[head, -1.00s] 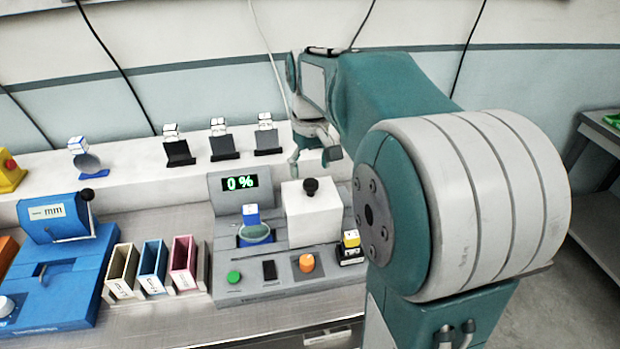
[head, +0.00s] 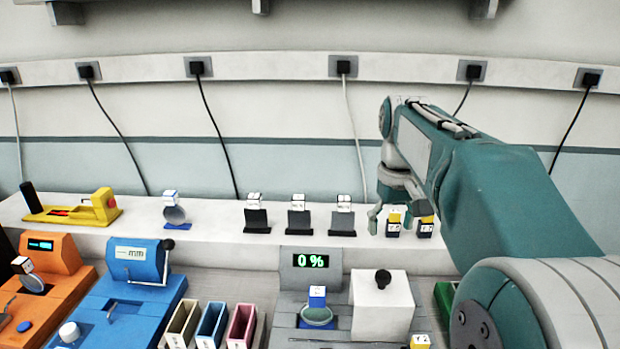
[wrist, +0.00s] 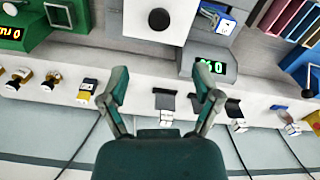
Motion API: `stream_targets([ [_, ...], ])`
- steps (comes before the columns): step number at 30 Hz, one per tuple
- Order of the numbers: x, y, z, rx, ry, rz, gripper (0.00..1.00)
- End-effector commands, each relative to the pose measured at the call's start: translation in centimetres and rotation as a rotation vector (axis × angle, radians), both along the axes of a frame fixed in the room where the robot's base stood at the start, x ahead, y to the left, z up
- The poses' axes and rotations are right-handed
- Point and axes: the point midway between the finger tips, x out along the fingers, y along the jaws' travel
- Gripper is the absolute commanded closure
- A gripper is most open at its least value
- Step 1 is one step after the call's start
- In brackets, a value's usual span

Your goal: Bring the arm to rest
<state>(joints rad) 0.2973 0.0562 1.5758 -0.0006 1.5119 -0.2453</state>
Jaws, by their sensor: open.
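My gripper (head: 384,215) hangs at the end of my teal arm, at the right of the head view, in front of the white back shelf. In the wrist view my gripper (wrist: 163,97) shows two teal fingers spread apart with nothing between them. A small card stand lies beyond the fingers in that view. The arm is raised and bent, with its large grey and white joint at the lower right of the head view.
A grey station (head: 290,284) with a 0 % display and a white box (head: 383,305) stand below my gripper. Small black stands (head: 298,222) line the shelf (head: 225,240). A blue device (head: 130,300) and an orange device (head: 55,290) stand left.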

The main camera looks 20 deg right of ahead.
Motion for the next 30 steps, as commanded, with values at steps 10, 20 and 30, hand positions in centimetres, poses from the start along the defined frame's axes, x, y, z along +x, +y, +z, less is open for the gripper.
stream_targets([
  [10,-4.9,4.8,-0.5,-0.031,-0.14,0.02,0.19],
  [20,-12.6,10.1,-4.6,-0.037,-0.358,0.042,0.19],
  [30,-16.9,12.2,-8.7,-0.014,-0.494,0.051,0.19],
])
